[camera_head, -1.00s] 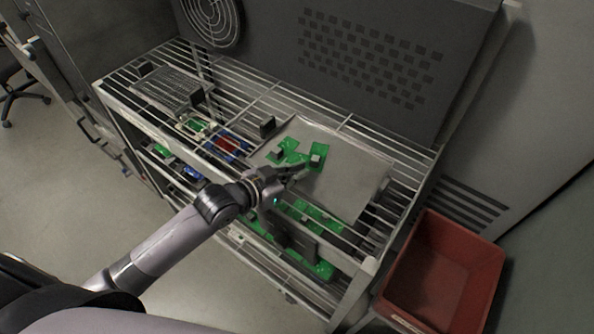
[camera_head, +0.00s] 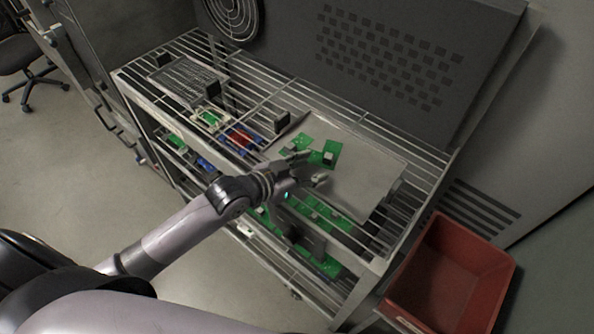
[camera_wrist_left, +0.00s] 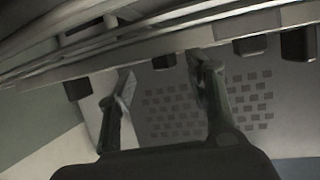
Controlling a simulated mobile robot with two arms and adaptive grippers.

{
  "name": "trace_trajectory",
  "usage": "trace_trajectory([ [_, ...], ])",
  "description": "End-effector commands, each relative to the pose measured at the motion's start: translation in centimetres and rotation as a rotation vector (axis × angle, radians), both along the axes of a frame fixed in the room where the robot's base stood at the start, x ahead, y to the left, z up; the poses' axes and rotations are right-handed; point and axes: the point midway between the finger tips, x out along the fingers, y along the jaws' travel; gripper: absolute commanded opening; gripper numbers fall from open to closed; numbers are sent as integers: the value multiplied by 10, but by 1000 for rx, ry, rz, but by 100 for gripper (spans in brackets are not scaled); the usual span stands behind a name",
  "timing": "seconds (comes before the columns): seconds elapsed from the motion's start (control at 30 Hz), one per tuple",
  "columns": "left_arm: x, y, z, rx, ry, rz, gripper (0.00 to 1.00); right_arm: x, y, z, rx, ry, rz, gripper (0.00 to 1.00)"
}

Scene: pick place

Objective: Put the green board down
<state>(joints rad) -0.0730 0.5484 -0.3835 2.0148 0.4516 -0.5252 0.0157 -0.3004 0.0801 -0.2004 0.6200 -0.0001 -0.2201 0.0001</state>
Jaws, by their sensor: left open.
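A green board (camera_head: 325,154) with a small grey block on it lies on the flat grey tray (camera_head: 365,172) on the upper wire shelf. A second green piece (camera_head: 298,144) lies just left of it, partly hidden by my gripper. My left gripper (camera_head: 314,167) is open and empty, its fingers spread just in front of the boards. In the left wrist view the open fingers (camera_wrist_left: 160,80) show with nothing between them, and no board is visible there. My right gripper is not in view.
Red-and-blue (camera_head: 240,139) and green (camera_head: 209,119) parts lie left of the tray. More green boards (camera_head: 318,212) are on the lower shelf. A red bin (camera_head: 455,275) stands at the right. The tray's right part is bare.

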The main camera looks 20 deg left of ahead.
Motion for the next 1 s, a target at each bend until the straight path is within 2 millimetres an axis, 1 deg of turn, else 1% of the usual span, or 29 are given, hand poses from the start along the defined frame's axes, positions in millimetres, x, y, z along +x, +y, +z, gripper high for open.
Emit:
trace_trajectory([
  [0.17, -22, 13, 8, 3, 1, -1, 48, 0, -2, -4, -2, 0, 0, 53],
  [0.3, -47, 27, 20, 2, 1, -2, 48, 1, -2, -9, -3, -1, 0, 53],
  [0.5, -76, 43, 35, 2, 0, -3, 48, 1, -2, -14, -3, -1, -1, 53],
  [0.73, -92, 53, 44, 0, 0, 0, 48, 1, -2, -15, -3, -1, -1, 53],
  [1.0, -95, 55, 47, -3, -2, -1, 48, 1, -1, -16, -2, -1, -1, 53],
])
